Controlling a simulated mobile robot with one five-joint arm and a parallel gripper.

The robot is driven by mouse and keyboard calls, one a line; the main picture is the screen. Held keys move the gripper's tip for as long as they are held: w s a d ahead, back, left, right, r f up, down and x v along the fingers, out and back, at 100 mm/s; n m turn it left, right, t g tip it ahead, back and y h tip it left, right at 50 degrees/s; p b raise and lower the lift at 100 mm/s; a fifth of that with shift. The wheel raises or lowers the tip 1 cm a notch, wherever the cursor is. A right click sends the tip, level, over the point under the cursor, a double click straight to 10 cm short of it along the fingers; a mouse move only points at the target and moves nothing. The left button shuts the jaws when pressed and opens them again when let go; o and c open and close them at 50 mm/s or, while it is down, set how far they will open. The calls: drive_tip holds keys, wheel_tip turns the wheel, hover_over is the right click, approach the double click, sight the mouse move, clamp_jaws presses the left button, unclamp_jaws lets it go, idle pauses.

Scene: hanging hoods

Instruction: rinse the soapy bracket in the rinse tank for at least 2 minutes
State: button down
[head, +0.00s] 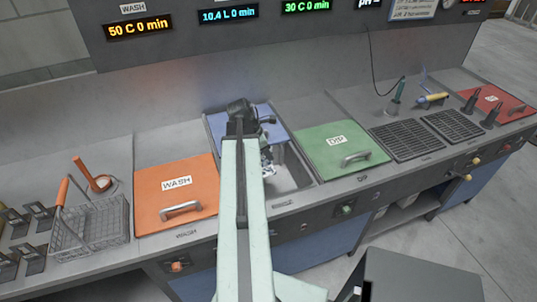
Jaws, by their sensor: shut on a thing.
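The rinse tank (290,178) is the open grey basin in the middle of the counter, with its blue lid (222,124) at the back. My arm reaches over the tank and hides part of it. My gripper (265,146) points down over the tank, its fingertips mostly hidden. It is shut on the bracket (267,160), a small pale shape just right of my arm. I cannot tell from here how deep the bracket is or whether it has soap on it. The blue display (228,14) above reads 10.4 L 0 min.
The orange WASH lid (175,195) lies shut on the left, the green DIP lid (340,148) on the right. A wire basket (90,228) stands far left. Dark grates (430,135), tools and a red lid (498,103) are at the right. A grey box top (420,275) is in front.

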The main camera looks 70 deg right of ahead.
wheel_tip(320, 180, down, 16)
drive_tip(key=b, duration=1.5)
drive_tip(key=shift+f, duration=0.25)
drive_tip(key=shift+r, duration=0.15)
idle(1.1)
wheel_tip(320, 180, up, 18)
drive_tip(key=p, duration=1.8)
drive_tip(key=shift+r, duration=0.25)
drive_tip(key=shift+f, duration=0.15)
drive_tip(key=shift+s, duration=0.1)
